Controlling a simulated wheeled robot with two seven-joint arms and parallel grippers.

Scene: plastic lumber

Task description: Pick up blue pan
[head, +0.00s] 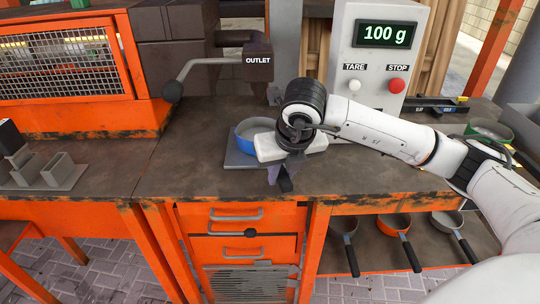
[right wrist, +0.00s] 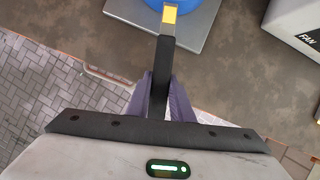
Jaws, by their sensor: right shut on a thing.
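The blue pan (head: 243,134) sits on a grey square plate (head: 237,160) under the outlet, partly hidden by my right gripper and wrist. My right gripper (head: 285,182) comes in from the right at the counter's front edge. In the right wrist view its purple fingers (right wrist: 166,100) are closed on the pan's black handle (right wrist: 163,68), which has a yellow section near the pan. Only a small part of the pan's blue body (right wrist: 188,4) shows at the top there, over the plate. My left gripper is not in view.
A white scale box (head: 375,60) reading 100 g stands behind my right arm. The outlet (head: 257,58) hangs above the pan. A green pan (head: 490,130) is at the right. Several pans, including an orange one (head: 394,226), lie on the lower shelf.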

